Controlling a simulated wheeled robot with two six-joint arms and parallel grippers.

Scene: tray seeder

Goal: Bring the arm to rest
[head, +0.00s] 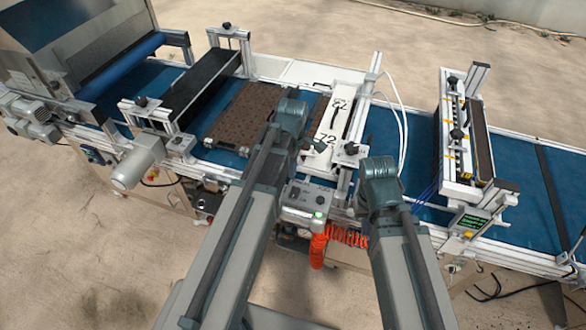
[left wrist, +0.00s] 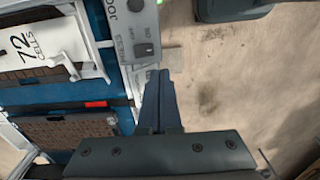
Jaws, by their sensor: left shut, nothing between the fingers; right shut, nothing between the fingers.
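My left gripper (left wrist: 162,80) shows in the left wrist view, its fingers shut together with nothing between them. The fingertips are beside the lower edge of the grey control box (left wrist: 146,30), over the sandy floor; I cannot tell the gap. In the head view my left arm (head: 262,180) reaches in from the bottom and hides its own gripper. My right arm (head: 385,200) is bent to the right of the control box (head: 303,200), and I do not see its gripper.
The blue conveyor (head: 410,130) runs across behind the arms. A brown tray (head: 240,115) lies on it, left of a white "72" plate (head: 333,105). A frame (head: 450,140) stands at right. An orange coiled hose (head: 318,250) hangs below the box. The concrete floor (head: 90,240) is clear at left.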

